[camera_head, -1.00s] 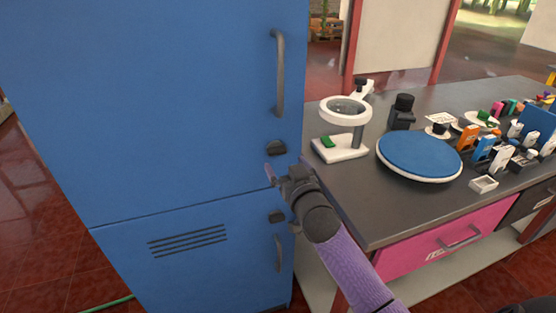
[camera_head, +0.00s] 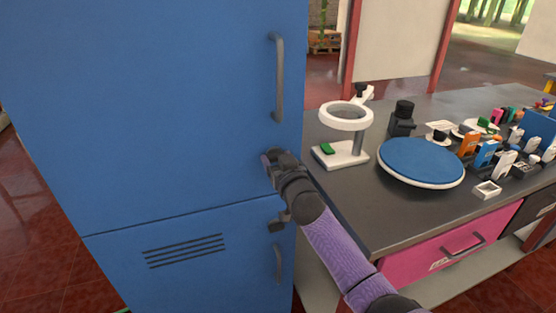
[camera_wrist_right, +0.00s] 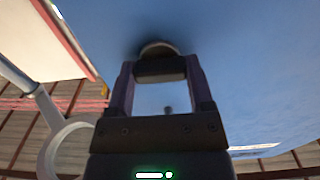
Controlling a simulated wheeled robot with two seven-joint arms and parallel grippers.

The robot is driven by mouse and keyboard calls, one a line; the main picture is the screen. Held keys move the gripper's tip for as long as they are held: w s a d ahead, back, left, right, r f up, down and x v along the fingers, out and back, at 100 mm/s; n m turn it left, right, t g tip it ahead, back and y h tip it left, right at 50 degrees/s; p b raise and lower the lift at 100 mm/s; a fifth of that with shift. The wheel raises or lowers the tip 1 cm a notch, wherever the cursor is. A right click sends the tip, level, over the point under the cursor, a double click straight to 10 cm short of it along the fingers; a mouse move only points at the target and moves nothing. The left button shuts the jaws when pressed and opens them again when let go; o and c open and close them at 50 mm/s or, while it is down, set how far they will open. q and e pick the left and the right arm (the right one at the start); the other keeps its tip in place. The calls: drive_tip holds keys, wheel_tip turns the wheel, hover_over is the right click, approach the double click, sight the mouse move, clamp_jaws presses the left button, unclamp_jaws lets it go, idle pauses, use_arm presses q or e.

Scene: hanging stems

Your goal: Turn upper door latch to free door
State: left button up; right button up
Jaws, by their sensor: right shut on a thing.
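The blue cabinet's upper door (camera_head: 150,100) is closed, with a long grey vertical handle (camera_head: 279,78) near its right edge. My right gripper (camera_head: 271,158) is at the upper latch, just below that handle, and covers most of it in the head view. In the right wrist view the dark latch knob (camera_wrist_right: 158,68) sits between the two fingertips of my gripper (camera_wrist_right: 160,82), which are shut on it against the blue door. The lower latch (camera_head: 277,222) is on the lower door (camera_head: 190,270), under my wrist. My left gripper is not in view.
A dark workbench (camera_head: 385,225) with a pink drawer (camera_head: 455,245) stands close on the right of the cabinet. It holds a white magnifier stand (camera_head: 345,150), a blue round turntable (camera_head: 420,160) and several small items. A lower handle (camera_head: 278,262) is on the lower door.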

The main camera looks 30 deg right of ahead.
drive_tip(key=shift+c, duration=0.6)
